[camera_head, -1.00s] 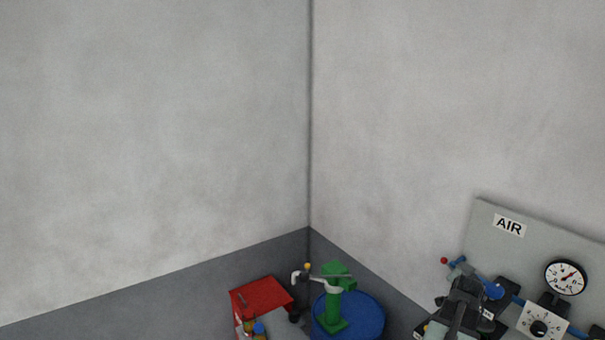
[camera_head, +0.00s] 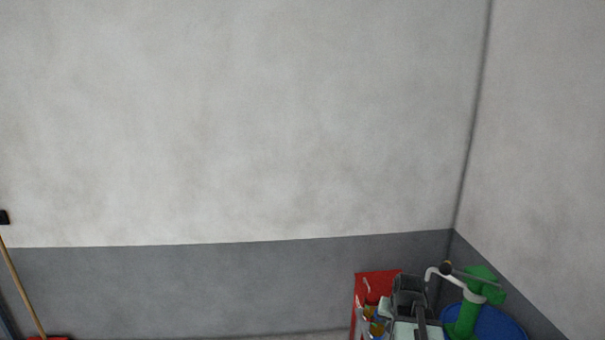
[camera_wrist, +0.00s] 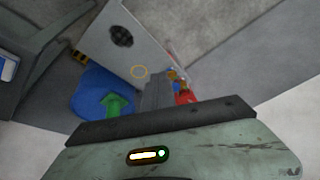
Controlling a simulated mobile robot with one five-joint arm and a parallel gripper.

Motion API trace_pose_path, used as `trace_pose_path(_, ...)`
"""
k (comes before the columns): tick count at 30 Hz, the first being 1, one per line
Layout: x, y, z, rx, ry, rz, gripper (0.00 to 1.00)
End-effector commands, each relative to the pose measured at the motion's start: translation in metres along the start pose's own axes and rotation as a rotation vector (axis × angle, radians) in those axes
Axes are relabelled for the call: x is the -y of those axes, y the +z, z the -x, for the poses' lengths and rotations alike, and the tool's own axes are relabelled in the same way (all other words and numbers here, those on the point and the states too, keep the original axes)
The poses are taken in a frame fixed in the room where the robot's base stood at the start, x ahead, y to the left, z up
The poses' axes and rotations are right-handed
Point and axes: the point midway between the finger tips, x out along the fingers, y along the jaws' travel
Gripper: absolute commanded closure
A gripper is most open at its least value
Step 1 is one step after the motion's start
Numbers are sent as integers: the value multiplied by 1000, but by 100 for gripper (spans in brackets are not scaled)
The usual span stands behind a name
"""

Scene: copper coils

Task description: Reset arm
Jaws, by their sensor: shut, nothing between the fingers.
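My arm (camera_head: 409,312) shows at the bottom right of the head view, dark grey and pale, in front of the red cabinet and beside the green pump. In the wrist view my gripper (camera_wrist: 157,92) shows as grey fingers close together beyond the dark edge of my wrist body. The fingers are shut and hold nothing. The fingertips are small and hard to make out in the head view.
A red cabinet (camera_head: 375,285) with small bottles on it stands near the wall corner. A blue drum (camera_head: 500,325) with a green pump (camera_head: 467,315) is right of it. A wooden-handled broom (camera_head: 22,292) leans at far left. The wall between is bare.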

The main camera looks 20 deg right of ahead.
Motion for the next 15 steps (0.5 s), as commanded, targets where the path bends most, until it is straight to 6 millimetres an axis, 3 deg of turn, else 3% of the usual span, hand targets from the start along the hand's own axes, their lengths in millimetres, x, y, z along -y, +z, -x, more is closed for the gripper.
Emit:
trace_pose_path(1,38,28,-17,47,-12,88,100)
trace_pose_path(3,86,67,-26,118,-23,212,100)
trace_pose_path(6,142,123,-33,211,-31,381,100)
trace_pose_path(10,186,180,-34,300,-30,548,100)
trace_pose_path(12,198,198,-32,328,-28,600,100)
trace_pose_path(15,204,209,-30,346,-26,633,100)
